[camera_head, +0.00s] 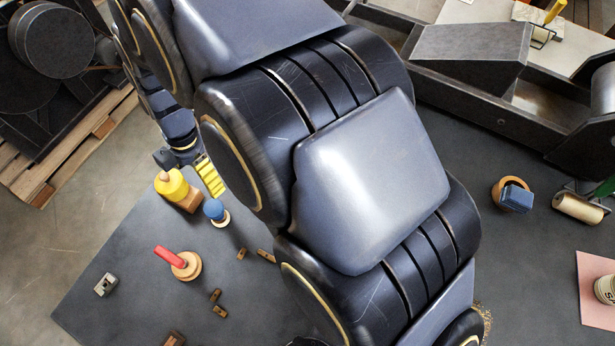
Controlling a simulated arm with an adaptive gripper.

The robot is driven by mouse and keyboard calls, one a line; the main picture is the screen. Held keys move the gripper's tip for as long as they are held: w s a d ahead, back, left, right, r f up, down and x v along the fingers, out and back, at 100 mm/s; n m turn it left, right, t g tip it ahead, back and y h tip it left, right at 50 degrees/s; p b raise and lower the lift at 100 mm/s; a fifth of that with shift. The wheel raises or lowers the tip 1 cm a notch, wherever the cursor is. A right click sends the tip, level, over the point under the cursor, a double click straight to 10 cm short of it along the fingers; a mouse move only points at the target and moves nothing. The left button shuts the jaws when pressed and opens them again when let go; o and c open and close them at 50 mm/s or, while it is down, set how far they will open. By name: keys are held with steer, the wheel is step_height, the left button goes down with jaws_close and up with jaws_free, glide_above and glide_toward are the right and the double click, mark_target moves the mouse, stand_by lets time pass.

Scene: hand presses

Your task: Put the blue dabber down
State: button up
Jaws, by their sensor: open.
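The blue dabber (214,210), a round blue head with a pale wooden disc at its lower edge, is on the dark table at left. My gripper (178,158) is small in this view, at the far end of my arm, up and left of the blue dabber. It is open, and its fingers are partly hidden. The dabber shows apart from it in the picture.
A red-handled wooden disc (186,265) and small wooden blocks (220,311) lie nearer. At right are a blue block in a wooden ring (515,196) and a roller (578,208).

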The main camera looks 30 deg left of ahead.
steer(key=w+d+r+m, duration=0.3)
steer(key=d+m, duration=0.2)
steer(key=d, duration=0.2)
steer(key=w+d+r+m, duration=0.3)
steer(key=d+m, duration=0.2)
steer(key=d, duration=0.2)
steer(key=w+d+r+m, duration=0.3)
steer(key=d+r+m, duration=0.1)
steer(key=d+m, duration=0.15)
steer(key=s+d+r+m, duration=0.1)
steer(key=s+d+m, duration=0.4)
steer(key=d+m, duration=0.4)
steer(key=s+d+r+m, duration=0.1)
steer(key=s+d+m, duration=0.4)
steer(key=d+m, duration=0.4)
steer(key=shift+d+r, duration=0.35)
steer(key=shift+d, duration=0.55)
steer(key=shift+m, duration=0.25)
